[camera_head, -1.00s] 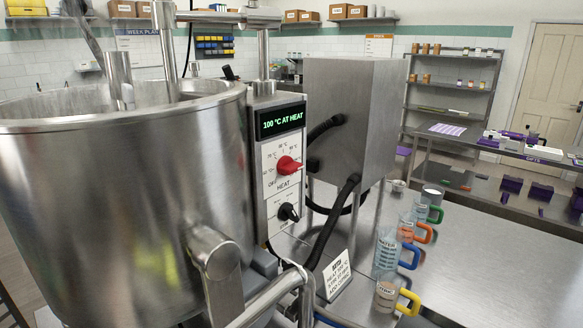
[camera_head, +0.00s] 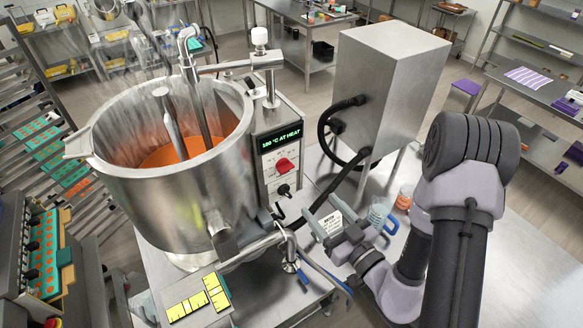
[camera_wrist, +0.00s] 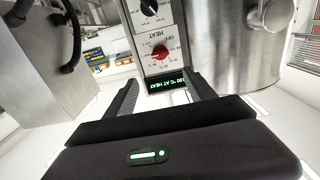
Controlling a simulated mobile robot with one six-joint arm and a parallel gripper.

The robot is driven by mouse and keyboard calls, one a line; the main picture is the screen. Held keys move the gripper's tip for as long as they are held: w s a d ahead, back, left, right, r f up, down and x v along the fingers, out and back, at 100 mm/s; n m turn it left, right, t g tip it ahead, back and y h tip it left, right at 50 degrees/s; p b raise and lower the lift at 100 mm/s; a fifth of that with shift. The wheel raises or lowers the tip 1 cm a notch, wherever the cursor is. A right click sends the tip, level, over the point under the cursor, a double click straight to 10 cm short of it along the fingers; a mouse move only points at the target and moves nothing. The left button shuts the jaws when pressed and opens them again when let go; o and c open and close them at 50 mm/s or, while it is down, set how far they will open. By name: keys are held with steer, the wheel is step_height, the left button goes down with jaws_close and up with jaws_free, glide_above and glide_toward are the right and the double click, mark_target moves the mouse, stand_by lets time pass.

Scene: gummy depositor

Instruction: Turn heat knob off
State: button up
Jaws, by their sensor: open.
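The red heat knob (camera_head: 284,165) sits on the kettle's control panel, below a lit display (camera_head: 281,138) that reads 100 °C AT HEAT. Its mark points toward the right in the head view, away from the OFF label. In the wrist view the panel appears upside down, with the red knob (camera_wrist: 160,52) just beyond and between my fingers. My gripper (camera_head: 318,218) is open and empty. It is in front of the panel, lower and to the right of the knob, and apart from it.
A black knob (camera_head: 283,189) is just below the red one. The steel kettle (camera_head: 180,200) holds orange liquid.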

mark_target(288, 170)
steer(key=p+x, duration=0.2)
steer(key=x, duration=1.1)
steer(key=shift+w+a+p, duration=0.2)
steer(key=shift+a+p, duration=0.1)
steer(key=shift+p, duration=0.05)
steer(key=shift+w+a+f, duration=0.1)
steer(key=shift+w+a, duration=0.1)
steer(key=shift+w, duration=0.25)
steer(key=shift+c, duration=0.4)
steer(key=c, duration=1.3)
steer(key=shift+n, duration=0.3)
